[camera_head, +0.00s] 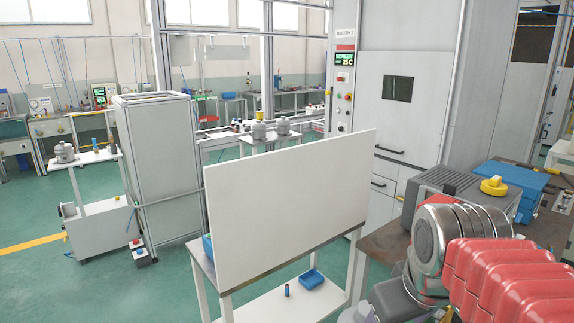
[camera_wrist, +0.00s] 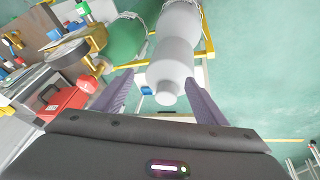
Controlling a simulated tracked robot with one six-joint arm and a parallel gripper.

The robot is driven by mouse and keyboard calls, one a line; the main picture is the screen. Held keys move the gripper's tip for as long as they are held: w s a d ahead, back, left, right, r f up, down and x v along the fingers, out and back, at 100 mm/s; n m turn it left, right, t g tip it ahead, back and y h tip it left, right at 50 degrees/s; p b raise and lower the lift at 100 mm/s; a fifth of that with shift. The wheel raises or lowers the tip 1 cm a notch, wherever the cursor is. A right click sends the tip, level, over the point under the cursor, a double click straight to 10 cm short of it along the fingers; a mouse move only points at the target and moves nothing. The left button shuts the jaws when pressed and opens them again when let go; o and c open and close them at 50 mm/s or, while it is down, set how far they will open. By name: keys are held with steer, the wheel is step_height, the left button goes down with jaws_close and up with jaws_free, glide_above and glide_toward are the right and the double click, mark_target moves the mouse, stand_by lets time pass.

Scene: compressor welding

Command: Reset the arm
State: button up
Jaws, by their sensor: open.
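My gripper (camera_wrist: 158,103) shows in the wrist view with its two purple-grey fingers spread apart. Nothing is clamped between them. A light grey cylinder-shaped object (camera_wrist: 174,52) appears between and beyond the fingers; its exact distance is unclear. In the head view my arm, with red ribbed and metallic parts, fills the lower right corner. It is bent in front of the workbench (camera_head: 390,243), and the gripper end is mostly cut off or hidden there.
A white panel (camera_head: 290,195) stands upright on a table left of my arm. A blue bin (camera_head: 312,279) sits on its lower shelf. The wrist view shows a green rounded object (camera_wrist: 122,40), a yellow frame (camera_wrist: 209,45) and a red box (camera_wrist: 66,101). Green floor (camera_head: 90,270) is open at left.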

steer(key=s+a+f+m+t, duration=0.1)
steer(key=s+a+f+m, duration=0.1)
steer(key=s+f, duration=0.4)
steer(key=shift+a+m, duration=0.2)
steer(key=shift+m, duration=0.3)
steer(key=shift+f, duration=0.1)
steer(key=shift+c, duration=0.6)
